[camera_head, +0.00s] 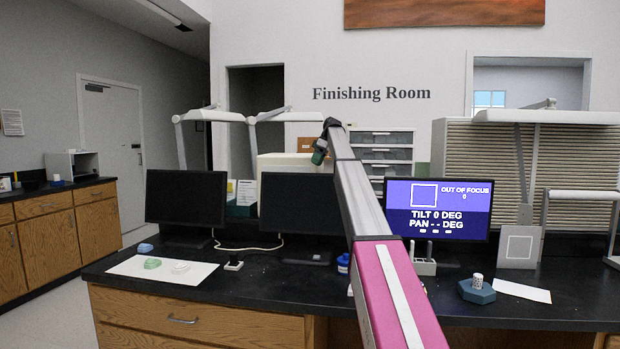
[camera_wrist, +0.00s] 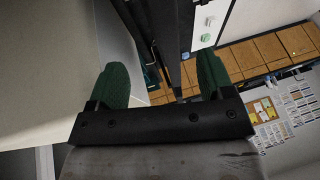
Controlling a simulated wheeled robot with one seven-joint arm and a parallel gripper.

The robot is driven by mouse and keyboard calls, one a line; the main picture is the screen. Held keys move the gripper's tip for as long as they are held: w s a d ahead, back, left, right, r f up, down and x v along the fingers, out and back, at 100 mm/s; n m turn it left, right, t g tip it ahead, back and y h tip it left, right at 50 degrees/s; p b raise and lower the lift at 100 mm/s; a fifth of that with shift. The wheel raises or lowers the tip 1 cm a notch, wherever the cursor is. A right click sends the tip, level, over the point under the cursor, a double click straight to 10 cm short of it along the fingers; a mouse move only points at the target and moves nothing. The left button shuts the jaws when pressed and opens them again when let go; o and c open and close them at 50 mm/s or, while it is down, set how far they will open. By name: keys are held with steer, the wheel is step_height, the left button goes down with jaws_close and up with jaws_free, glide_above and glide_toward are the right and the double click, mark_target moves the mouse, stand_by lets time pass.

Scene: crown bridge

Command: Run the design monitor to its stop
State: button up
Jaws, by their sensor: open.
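Three monitors stand on the black bench; which one is the design monitor I cannot tell. The left monitor (camera_head: 186,199) and the middle monitor (camera_head: 300,205) have dark screens. The right monitor (camera_head: 438,207) is lit and reads "OUT OF FOCUS 0", "TILT 0 DEG" and "PAN -- DEG". My gripper (camera_head: 320,152) shows above the middle monitor's top edge, partly hidden by my arm. In the wrist view my gripper (camera_wrist: 160,84) has its green fingers wide apart with nothing held. A dark slab-like thing (camera_wrist: 163,38) lies beyond the gap; I cannot tell whether it is a monitor.
A white sheet (camera_head: 190,278) with small pieces lies at the bench's front left. A blue hexagonal block (camera_head: 477,292), a grey panel with a square (camera_head: 519,246) and a white card (camera_head: 521,291) are at the right. A beige box (camera_head: 285,165) stands behind the middle monitor.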

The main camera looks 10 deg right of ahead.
mark_target(310, 176)
steer(key=x, duration=0.8)
